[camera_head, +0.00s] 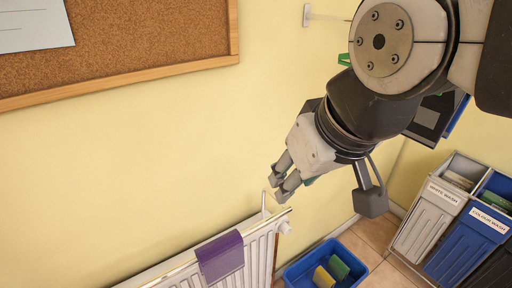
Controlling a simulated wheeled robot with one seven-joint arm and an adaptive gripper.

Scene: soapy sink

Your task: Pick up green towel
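My gripper (326,196) hangs from the arm at upper right, in front of the yellow wall. Its two near fingers and the opposite one are spread wide, with nothing seen between them. A folded green cloth-like piece (339,267) sits in a blue tub (301,276) on the floor, beside a yellow one (323,278). The gripper is above the tub in the picture. Another green piece (344,59) shows behind the arm, mostly hidden. Green cloth (496,201) also lies in the blue colour-wash bin. I cannot tell which is the green towel.
A white radiator (262,252) with a rail stands below the gripper, with a purple towel (221,257) over it. A white-wash bin (430,217) and the colour-wash bin (466,246) stand at right. A corkboard (150,45) hangs upper left. Some tiled floor is clear.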

